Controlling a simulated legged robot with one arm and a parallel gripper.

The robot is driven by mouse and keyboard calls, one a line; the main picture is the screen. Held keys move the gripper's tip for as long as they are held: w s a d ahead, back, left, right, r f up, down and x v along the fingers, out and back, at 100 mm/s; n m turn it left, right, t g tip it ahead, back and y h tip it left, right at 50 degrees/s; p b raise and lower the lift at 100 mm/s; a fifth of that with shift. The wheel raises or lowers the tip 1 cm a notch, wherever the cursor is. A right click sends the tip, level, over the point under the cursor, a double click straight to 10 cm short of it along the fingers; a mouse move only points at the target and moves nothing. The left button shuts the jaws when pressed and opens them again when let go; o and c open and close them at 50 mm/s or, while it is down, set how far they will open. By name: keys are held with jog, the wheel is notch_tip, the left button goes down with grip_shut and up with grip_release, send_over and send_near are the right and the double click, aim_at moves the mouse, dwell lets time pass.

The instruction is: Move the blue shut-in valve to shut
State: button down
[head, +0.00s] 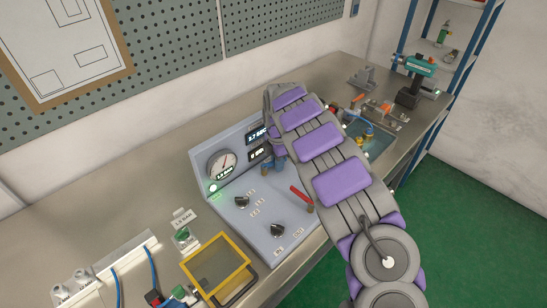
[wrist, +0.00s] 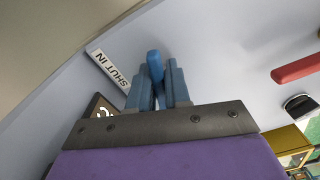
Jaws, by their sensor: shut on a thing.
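In the wrist view, the blue shut-in valve's handle (wrist: 154,62) stands up between the two blue fingers of my gripper (wrist: 157,88). My gripper is shut on this handle. A white "SHUT IN" label (wrist: 108,68) is on the panel, left of the handle. In the head view, my arm reaches across the panel and my gripper is down at its upper right part. My arm hides most of the valve there, so I cannot tell the handle's full angle.
The grey control panel (head: 265,218) carries a round gauge (head: 222,163), a lit green lamp (head: 213,187), black knobs (head: 242,202) and a red lever (head: 302,196) close to my arm. A yellow frame (head: 244,262) lies in front. A teal tool (head: 418,65) stands at the bench's far right.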

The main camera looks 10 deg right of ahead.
aim_at(278, 176)
jog(key=shift+a, duration=0.1)
jog(key=shift+s+r+m+p, duration=0.15)
jog(key=shift+s+m+p, duration=0.35)
jog(key=shift+m, duration=0.6)
jog(key=shift+s+m, duration=0.25)
jog(key=shift+m, duration=0.45)
jog(key=shift+s+m+p, duration=0.35)
jog(key=shift+m+p, duration=0.1)
jog(key=shift+m, duration=0.25)
jog(key=shift+s+m+p, duration=0.35)
jog(key=shift+s+m, duration=0.05)
jog(key=shift+m, duration=0.8)
